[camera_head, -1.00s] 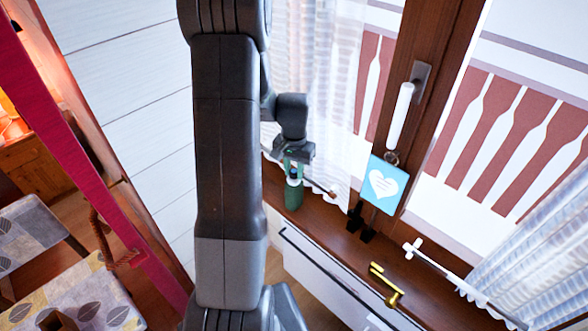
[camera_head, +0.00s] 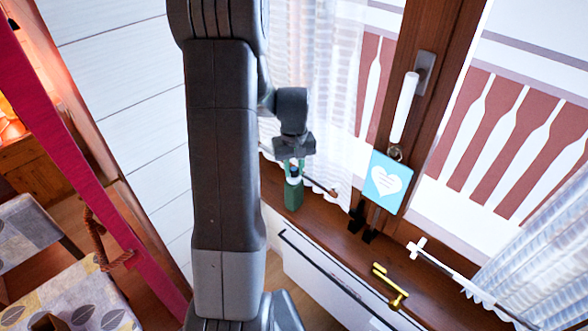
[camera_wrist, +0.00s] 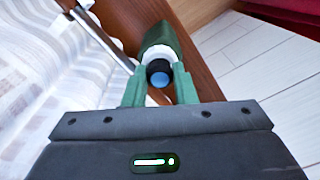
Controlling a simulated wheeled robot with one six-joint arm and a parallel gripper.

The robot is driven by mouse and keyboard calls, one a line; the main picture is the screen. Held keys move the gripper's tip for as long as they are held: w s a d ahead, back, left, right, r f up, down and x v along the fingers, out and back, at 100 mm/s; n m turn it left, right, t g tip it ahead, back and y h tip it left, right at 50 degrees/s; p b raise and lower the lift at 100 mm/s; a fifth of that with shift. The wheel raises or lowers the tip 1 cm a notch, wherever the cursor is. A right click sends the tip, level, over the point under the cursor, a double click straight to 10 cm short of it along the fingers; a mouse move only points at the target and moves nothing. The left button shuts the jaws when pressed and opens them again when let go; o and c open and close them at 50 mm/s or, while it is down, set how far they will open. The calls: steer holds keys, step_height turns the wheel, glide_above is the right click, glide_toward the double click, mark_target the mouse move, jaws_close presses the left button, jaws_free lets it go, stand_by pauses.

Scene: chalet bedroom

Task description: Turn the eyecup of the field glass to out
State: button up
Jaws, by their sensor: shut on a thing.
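The field glass (camera_head: 293,193) is a small green upright body on the brown window sill, with a white band near its top. In the wrist view its green body (camera_wrist: 160,36) lies ahead, with a white collar and the black eyecup (camera_wrist: 158,68) around a blue lens facing me. My gripper (camera_head: 293,165) is above it, pointing down. In the wrist view its green fingers (camera_wrist: 158,82) stand one on each side of the eyecup and are shut on it. The fingers partly hide the white collar. I cannot read any mark of the eyecup's setting.
A brass-coloured handle (camera_head: 389,286) and a white rod (camera_head: 445,265) lie further right. A sheer curtain (camera_head: 320,90) hangs close behind my gripper.

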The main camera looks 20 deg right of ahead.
mark_target(294, 169)
steer(key=shift+n, duration=0.7)
steer(key=o, duration=1)
step_height(294, 169, up, 14)
steer(key=b, duration=0.1)
steer(key=shift+f, duration=0.25)
step_height(294, 169, down, 14)
steer(key=shift+r+p, duration=0.2)
steer(key=shift+p, duration=0.2)
steer(key=shift+r, duration=0.15)
